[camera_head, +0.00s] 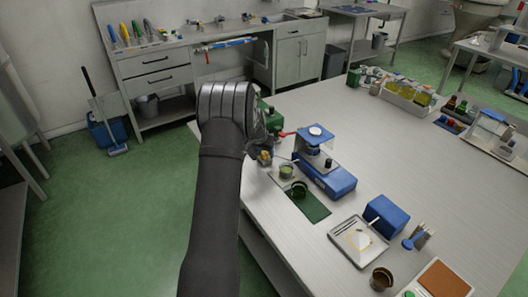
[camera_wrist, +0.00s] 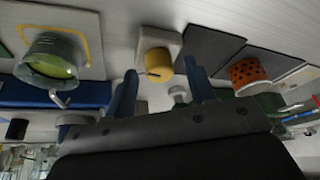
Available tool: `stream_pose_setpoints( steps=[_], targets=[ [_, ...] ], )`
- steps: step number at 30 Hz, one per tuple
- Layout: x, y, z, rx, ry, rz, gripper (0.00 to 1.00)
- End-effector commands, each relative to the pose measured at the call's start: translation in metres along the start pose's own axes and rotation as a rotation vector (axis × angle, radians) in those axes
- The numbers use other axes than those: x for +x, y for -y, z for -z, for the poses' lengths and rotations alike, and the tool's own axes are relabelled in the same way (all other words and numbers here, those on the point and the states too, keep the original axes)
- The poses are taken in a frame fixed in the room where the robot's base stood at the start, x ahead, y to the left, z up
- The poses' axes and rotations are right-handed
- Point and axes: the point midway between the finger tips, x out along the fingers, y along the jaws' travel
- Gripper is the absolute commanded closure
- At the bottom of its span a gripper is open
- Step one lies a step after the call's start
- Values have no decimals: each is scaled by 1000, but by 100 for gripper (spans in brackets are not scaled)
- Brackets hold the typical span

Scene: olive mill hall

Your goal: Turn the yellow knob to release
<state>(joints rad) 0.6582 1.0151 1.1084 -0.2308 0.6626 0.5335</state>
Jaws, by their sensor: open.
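The yellow knob (camera_wrist: 158,63) shows in the wrist view, a short round cap with a small dark mark on its side. It sits on a cream plate (camera_wrist: 152,40). My gripper (camera_wrist: 161,72) is open, with one blue finger on each side of the knob's lower part in the picture. I cannot tell whether either finger touches it. In the head view a small yellow part (camera_head: 266,156) shows just right of my arm, beside a green machine (camera_head: 270,120) with a red handle. My arm hides the gripper's fingers there.
In the wrist view, a glass cup of yellow-green liquid (camera_wrist: 50,62) stands left and an orange perforated cup (camera_wrist: 248,76) right. In the head view, a blue device (camera_head: 328,175), a green mat (camera_head: 310,207) and a blue box (camera_head: 386,215) stand nearby. The table's middle right is clear.

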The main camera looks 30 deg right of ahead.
Motion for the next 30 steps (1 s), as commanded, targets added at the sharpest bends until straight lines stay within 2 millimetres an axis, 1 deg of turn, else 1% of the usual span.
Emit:
stream_pose_setpoints(
  steps=[7, 8, 9, 14, 15, 20, 30],
  targets=[
    [1, 0, 0, 0, 0, 0, 50],
    [1, 0, 0, 0, 0, 0, 54],
    [1, 0, 0, 0, 0, 0, 62],
    [1, 0, 0, 0, 0, 0, 93],
    [0, 0, 0, 0, 0, 0, 95],
    [1, 0, 0, -18, 1, 7, 95],
    [1, -2, -1, -191, 4, 79, 95]
  ],
)
